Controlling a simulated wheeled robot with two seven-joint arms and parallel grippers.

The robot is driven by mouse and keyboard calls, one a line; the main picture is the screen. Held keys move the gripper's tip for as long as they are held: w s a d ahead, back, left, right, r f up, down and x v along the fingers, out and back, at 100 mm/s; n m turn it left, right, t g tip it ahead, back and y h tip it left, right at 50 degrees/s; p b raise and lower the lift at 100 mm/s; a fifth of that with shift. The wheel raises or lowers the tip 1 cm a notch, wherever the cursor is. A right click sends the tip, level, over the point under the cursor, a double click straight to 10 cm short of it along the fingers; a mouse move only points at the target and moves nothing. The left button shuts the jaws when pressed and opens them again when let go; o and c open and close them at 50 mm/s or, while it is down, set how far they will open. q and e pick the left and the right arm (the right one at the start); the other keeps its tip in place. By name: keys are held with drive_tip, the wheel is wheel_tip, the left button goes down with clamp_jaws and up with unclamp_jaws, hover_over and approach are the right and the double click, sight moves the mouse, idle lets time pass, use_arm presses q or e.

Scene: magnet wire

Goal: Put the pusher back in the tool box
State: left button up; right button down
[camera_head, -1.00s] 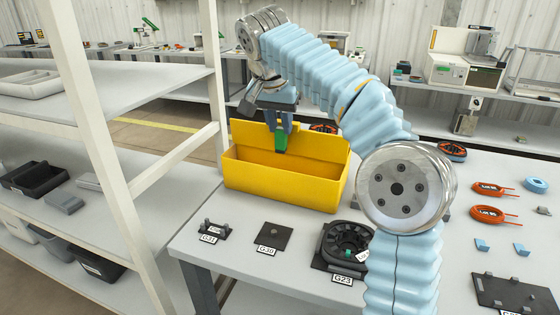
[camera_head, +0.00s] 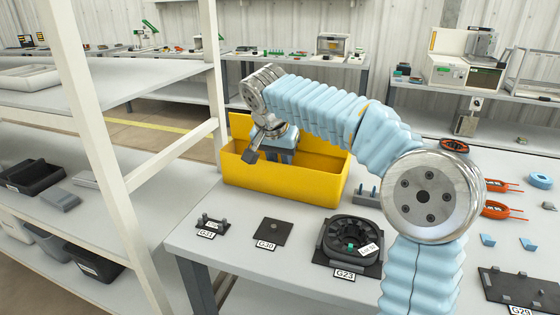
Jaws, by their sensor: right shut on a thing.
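The yellow tool box (camera_head: 283,182) stands open on the white table at the left back, its lid raised behind it. My right gripper (camera_head: 282,158) reaches down into the box, its fingers partly below the front rim. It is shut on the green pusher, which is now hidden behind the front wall. I cannot tell whether the pusher touches the box floor. My left gripper is not in view.
In front of the box lie a small black fixture G31 (camera_head: 212,226), a dark plate G30 (camera_head: 273,232) and a round black fixture G23 (camera_head: 351,242). A white shelf post (camera_head: 213,80) stands close left of the box. Orange coils lie at the right.

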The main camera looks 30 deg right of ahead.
drive_tip(key=shift+f, duration=0.1)
drive_tip(key=c, duration=0.9)
unclamp_jaws()
drive_tip(key=shift+c, duration=0.2)
drive_tip(key=shift+r, duration=0.25)
drive_tip(key=p+v, duration=0.2)
drive_tip(key=v, duration=0.9)
drive_tip(key=shift+a+r, duration=0.15)
drive_tip(key=shift+r, duration=0.2)
drive_tip(key=shift+s, duration=0.15)
